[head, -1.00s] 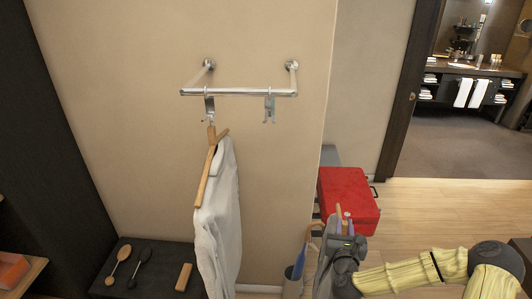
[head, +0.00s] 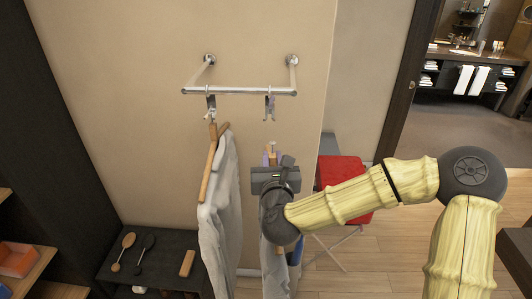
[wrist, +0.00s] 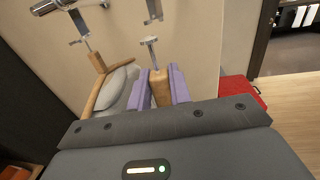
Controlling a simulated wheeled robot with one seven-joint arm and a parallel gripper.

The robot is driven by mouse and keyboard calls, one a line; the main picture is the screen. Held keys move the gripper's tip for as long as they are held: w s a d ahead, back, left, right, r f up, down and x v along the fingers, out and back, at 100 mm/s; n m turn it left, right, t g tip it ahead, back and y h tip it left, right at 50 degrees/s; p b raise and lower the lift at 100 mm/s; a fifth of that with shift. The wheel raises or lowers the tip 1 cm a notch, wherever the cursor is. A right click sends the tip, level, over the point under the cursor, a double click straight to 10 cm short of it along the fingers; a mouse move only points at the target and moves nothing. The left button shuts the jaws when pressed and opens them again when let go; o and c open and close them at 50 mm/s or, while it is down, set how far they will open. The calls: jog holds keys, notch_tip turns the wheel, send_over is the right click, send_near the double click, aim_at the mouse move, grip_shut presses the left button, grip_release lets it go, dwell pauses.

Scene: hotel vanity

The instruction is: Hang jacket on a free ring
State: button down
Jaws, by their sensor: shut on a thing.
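My gripper (head: 272,158) is shut on the wooden neck of a hanger (wrist: 160,88), between its purple fingers. The hanger's metal hook (wrist: 149,48) points up from the wood. The grey jacket (head: 276,262) hangs below my gripper in the head view, partly hidden by my wrist. A rail (head: 240,91) on the wall carries two metal rings or clips. The right ring (head: 269,106) is empty and sits above my gripper, apart from the hook. The left ring (head: 211,106) holds another wooden hanger (head: 210,165) with a pale jacket (head: 219,220).
A dark bench (head: 165,265) with brushes stands at the lower left. A red case (head: 340,172) is behind my arm at the right. The wall (head: 130,120) beside the rail is bare. The floor (head: 420,225) to the right is open.

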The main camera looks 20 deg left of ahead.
jog(key=shift+s+a+r+y, duration=0.3)
jog(key=shift+s+a+r, duration=0.3)
jog(key=shift+s+r, duration=0.15)
jog(key=shift+w+r, duration=0.1)
jog(key=shift+w, duration=0.1)
jog(key=shift+w+d+x, duration=0.1)
jog(key=shift+d+x, duration=0.1)
jog(key=shift+x, duration=1.4)
jog(key=shift+w+d+x, duration=0.1)
jog(key=shift+d+x, duration=0.15)
jog(key=shift+x, duration=1.35)
jog(key=shift+w+d+x, duration=0.1)
jog(key=shift+d+x, duration=0.1)
jog(key=shift+x, duration=1.45)
jog(key=shift+b, duration=0.6)
jog(key=shift+d+b+x, duration=0.2)
jog(key=shift+b+x, duration=0.2)
jog(key=shift+x, duration=0.85)
jog(key=shift+d+b+x, duration=0.15)
jog(key=shift+b+x, duration=0.25)
jog(key=shift+x, duration=0.85)
